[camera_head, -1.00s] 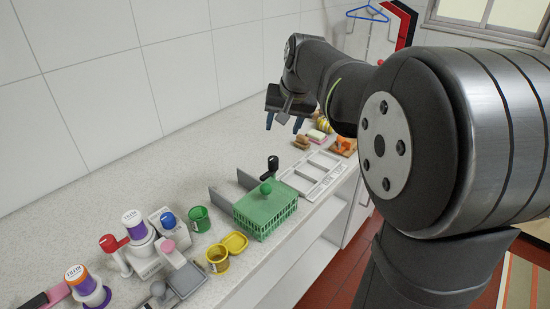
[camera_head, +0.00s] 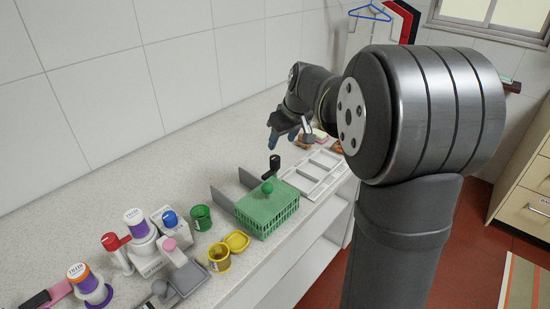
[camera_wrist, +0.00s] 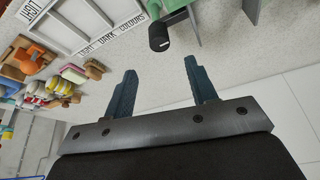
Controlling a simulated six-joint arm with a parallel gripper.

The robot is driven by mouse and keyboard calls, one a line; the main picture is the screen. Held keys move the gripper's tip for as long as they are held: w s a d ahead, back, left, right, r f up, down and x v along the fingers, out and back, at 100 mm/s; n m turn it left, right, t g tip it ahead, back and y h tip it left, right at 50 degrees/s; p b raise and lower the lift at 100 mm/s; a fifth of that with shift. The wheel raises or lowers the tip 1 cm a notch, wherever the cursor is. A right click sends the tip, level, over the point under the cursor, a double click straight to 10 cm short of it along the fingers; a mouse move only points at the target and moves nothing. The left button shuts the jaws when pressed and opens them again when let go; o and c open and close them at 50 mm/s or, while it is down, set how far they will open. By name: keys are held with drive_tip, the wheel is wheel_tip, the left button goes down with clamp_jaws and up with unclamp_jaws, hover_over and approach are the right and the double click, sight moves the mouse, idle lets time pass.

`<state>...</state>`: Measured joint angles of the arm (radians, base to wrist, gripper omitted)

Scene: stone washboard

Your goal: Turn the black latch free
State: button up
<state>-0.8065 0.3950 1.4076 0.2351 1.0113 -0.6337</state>
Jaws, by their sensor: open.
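The black latch (camera_head: 274,163) stands upright at the back edge of the green basket (camera_head: 266,213), beside a grey upright panel. In the wrist view the black latch (camera_wrist: 158,38) shows at the top, just beyond and between the fingertips, with clear space between. My gripper (camera_head: 283,139) is above and behind the latch in the head view, not touching it. In the wrist view my gripper (camera_wrist: 162,80) has its two blue fingers apart with nothing between them. The latch's pivot is not clearly visible.
A white sorting tray (camera_head: 298,182) lies right of the basket. Grey panels (camera_head: 232,203) stand left of it. A green cup (camera_head: 201,217), yellow cup (camera_head: 219,257) and bottles (camera_head: 88,284) are nearer. Brushes and soaps (camera_wrist: 40,85) lie beyond the tray. The counter by the wall is clear.

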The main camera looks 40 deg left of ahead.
sight(275, 157)
drive_tip(key=x, duration=1)
drive_tip(key=shift+c, duration=0.2)
drive_tip(key=c, duration=0.9)
